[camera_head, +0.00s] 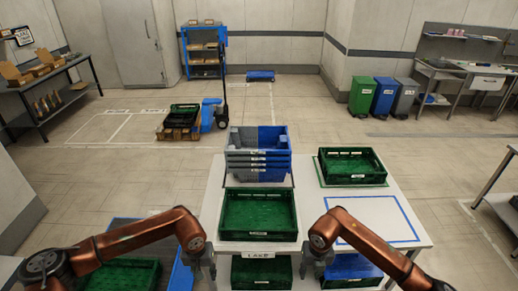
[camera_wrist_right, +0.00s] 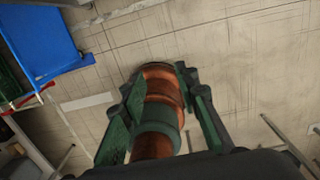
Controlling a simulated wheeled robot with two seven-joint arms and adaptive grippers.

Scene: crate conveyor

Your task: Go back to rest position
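My left gripper (camera_head: 202,268) hangs in front of the table's left front corner. It is small in the head view, but its fingers look apart and nothing shows between them. My right gripper (camera_head: 318,268) hangs at the table's front edge, right of the front green crate (camera_head: 258,236). In the right wrist view my right gripper (camera_wrist_right: 160,115) has its two green-padded fingers spread wide. A copper-coloured arm link of mine shows behind the gap, and no object is held. Both arms are bent, with the grippers low and apart from each other.
The white table (camera_head: 312,215) bears the front green crate, stacked grey-and-blue crates (camera_head: 258,178) and another green crate (camera_head: 352,182) at the back right. A blue-outlined area (camera_head: 375,222) is empty. More crates sit below, including a green one (camera_head: 122,276) at lower left.

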